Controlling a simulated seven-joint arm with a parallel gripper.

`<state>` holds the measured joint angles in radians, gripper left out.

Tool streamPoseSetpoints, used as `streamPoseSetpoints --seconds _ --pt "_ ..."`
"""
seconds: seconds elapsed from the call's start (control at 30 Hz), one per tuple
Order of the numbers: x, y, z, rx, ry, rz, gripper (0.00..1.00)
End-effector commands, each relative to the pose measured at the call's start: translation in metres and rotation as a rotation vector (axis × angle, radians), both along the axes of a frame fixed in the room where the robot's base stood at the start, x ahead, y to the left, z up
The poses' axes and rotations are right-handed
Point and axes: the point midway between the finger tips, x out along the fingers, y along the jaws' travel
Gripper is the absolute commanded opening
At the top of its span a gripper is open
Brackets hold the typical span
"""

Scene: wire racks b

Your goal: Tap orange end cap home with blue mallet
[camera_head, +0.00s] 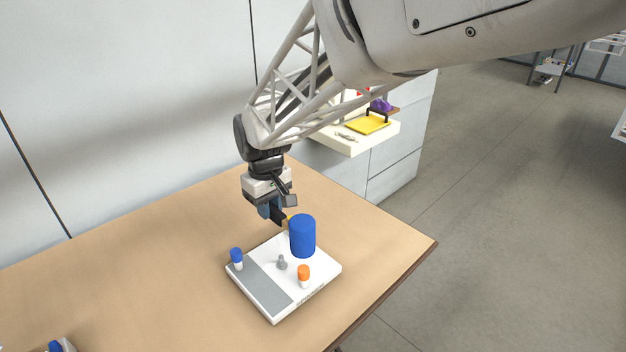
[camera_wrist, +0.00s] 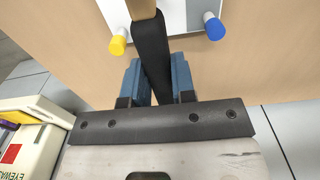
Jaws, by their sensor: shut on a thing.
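The blue mallet's cylindrical head (camera_head: 302,236) is upright over the white board (camera_head: 322,267), behind the orange end cap in the head view. I cannot tell if it touches the board. The orange end cap (camera_head: 303,270) sits on a white post near the board's front right edge; how far it is seated is unclear. My gripper (camera_head: 272,208) is shut on the mallet's handle, behind and left of the head. In the wrist view the black grip (camera_wrist: 152,55) lies slightly tilted between my blue fingers (camera_wrist: 158,82). The mallet head and orange cap are outside that view.
The board also carries a blue cap (camera_head: 236,254), a grey peg (camera_head: 281,263) and a yellow cap (camera_head: 290,218), partly hidden; the yellow cap shows in the wrist view (camera_wrist: 117,46). The wooden table (camera_head: 150,260) is clear around the board. Its right edge is close.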

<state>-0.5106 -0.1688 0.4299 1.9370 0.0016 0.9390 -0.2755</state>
Motion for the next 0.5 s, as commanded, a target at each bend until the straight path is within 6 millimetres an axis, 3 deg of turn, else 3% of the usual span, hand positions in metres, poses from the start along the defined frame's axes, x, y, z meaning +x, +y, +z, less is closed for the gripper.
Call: streamPoseSetpoints --seconds 0.5 --pt "0.001 0.0 0.024 0.001 -0.002 0.0 0.0"
